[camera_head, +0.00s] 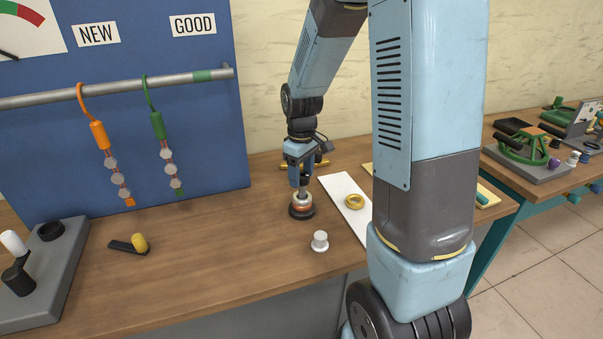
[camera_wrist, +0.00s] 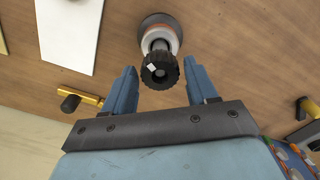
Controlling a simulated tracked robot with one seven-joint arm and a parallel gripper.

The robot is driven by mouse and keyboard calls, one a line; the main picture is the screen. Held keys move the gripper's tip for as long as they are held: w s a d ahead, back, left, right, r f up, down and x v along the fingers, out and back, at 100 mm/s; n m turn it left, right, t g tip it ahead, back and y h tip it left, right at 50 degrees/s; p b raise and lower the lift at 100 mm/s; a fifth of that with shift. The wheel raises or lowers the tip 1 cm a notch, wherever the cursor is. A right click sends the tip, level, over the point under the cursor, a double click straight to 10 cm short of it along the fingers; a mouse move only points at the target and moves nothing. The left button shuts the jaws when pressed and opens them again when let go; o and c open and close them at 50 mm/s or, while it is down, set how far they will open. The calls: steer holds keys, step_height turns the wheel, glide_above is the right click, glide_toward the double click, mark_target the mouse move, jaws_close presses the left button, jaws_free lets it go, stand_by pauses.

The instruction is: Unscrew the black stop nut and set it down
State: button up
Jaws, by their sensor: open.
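The black stop nut (camera_wrist: 161,70) is a ribbed black knob with a small white mark. It sits at the top of an upright post on a round dark base (camera_head: 302,212) with pale and orange-red rings. My gripper (camera_wrist: 160,76) is open, with one blue finger on each side of the nut. Gaps show between the nut and both fingers, so nothing is gripped. In the head view, my gripper (camera_head: 301,178) points down over the post and partly hides its top.
A white strip (camera_head: 345,190) with a brass ring (camera_head: 355,202) lies right of the post. A white knob-like piece (camera_head: 320,241) stands in front. The blue board (camera_head: 200,120) with a rail stands behind left. Bare wood lies between.

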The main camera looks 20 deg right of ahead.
steer(key=shift+m, duration=0.3)
steer(key=shift+m, duration=0.7)
steer(key=shift+m, duration=0.9)
steer(key=shift+m, duration=0.9)
steer(key=shift+c, duration=0.3)
